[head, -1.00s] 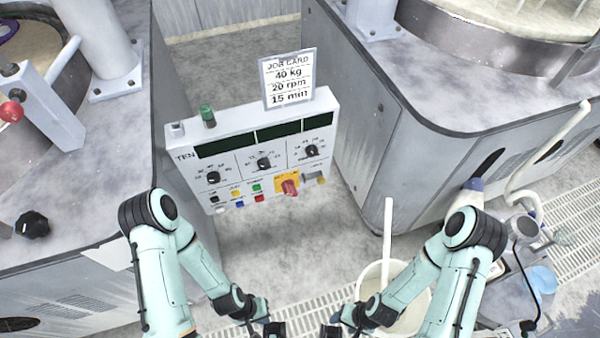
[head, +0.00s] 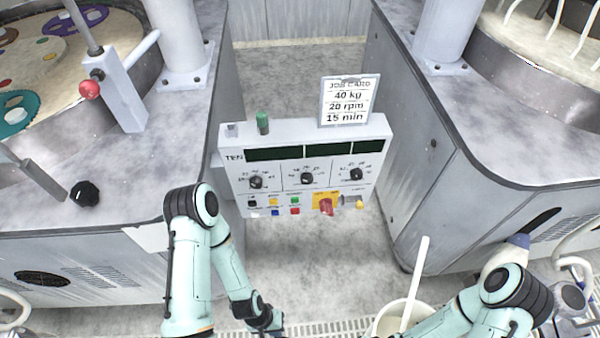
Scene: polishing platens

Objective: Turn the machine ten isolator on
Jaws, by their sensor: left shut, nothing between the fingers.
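The machine ten control panel (head: 300,165) is a white box marked TEN, standing between two grey machines. Its isolator (head: 326,207) is a red rotary handle on a yellow plate at the lower right of the panel face. The handle looks roughly upright, but I cannot read its position marks. The three display windows are dark. My left gripper (head: 272,328) is at the bottom edge, below and in front of the panel, clear of the isolator; it is shut and empty, its tips mostly cut off. My right arm enters at lower right, its gripper out of view.
Three black dials (head: 307,178) and small coloured buttons sit near the isolator. A job card (head: 348,100) and a green lamp (head: 262,122) stand on the panel's top. A white bucket (head: 385,320) with a stick is at lower right. Floor before the panel is clear.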

